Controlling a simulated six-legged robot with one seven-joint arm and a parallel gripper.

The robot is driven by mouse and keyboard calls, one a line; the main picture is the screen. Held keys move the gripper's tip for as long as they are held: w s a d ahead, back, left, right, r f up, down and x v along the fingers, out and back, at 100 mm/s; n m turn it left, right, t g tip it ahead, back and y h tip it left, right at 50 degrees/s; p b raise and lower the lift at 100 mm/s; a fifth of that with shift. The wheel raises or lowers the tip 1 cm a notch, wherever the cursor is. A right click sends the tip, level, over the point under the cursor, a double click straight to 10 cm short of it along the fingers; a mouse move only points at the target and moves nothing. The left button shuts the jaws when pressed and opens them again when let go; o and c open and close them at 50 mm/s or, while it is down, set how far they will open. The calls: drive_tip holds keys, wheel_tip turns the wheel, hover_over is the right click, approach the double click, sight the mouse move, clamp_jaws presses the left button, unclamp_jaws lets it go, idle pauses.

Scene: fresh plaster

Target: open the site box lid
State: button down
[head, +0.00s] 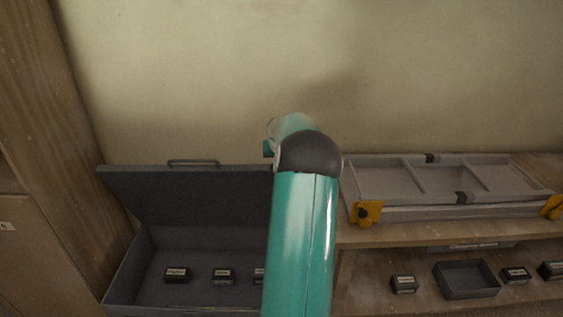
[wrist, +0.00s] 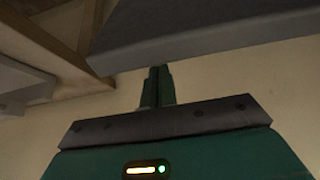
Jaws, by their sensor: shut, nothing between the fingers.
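The grey site box (head: 124,270) stands at the lower left of the head view, and its front is cut off by the frame. Its lid (head: 185,195) stands raised at the back, with a handle (head: 193,162) along its top edge. My arm covers the box's right side. My gripper (wrist: 160,74) shows in the wrist view with its fingers together and nothing between them. A dark grey panel (wrist: 205,30), which looks like the lid, lies just beyond the fingertips; I cannot tell whether they touch it. In the head view the gripper is hidden.
Several small labelled dark blocks (head: 177,275) lie in the box. At right, a wooden shelf unit (head: 385,236) bears a grey compartment tray (head: 388,180) with yellow clamps (head: 367,213). A small open tray (head: 467,294) is below. A wooden post (head: 60,130) stands left.

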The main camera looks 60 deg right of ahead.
drive_tip(key=a+f+v, duration=0.1)
drive_tip(key=v, duration=0.8)
drive_tip(key=shift+s+a+r, duration=0.25)
drive_tip(key=shift+s+a, duration=0.2)
drive_tip(key=shift+s, duration=0.05)
